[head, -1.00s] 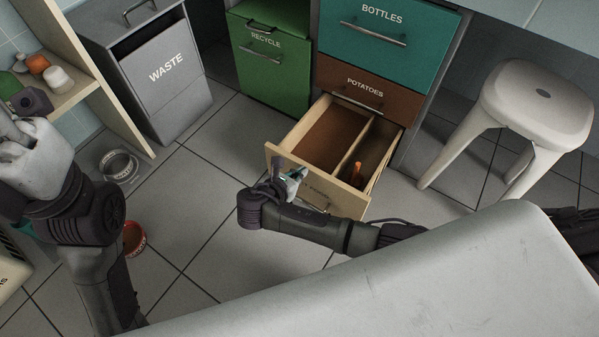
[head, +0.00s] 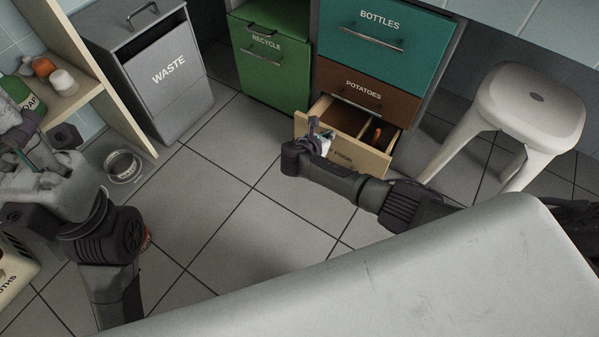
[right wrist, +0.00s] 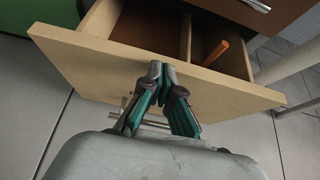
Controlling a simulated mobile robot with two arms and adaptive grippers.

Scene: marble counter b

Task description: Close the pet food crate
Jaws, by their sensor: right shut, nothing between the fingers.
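The pet food crate (head: 368,159) is a light wooden drawer at the bottom of the cabinet, under the brown potatoes drawer (head: 368,86). It stands partly open, its inside showing behind the front panel, with a divider and an orange item (head: 377,133) in the right compartment. My right gripper (head: 322,137) is shut and empty at the crate's front. In the right wrist view its fingertips (right wrist: 167,70) are at the upper part of the front panel (right wrist: 90,62), above the metal handle (right wrist: 150,123). My left gripper (head: 32,152) is at the far left, away from the crate; its finger opening is unclear.
A white stool (head: 535,98) stands right of the cabinet. The grey waste bin (head: 165,85) and green recycle front (head: 272,75) are to the left. A metal bowl (head: 122,166) lies on the floor. The tiles before the crate are clear.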

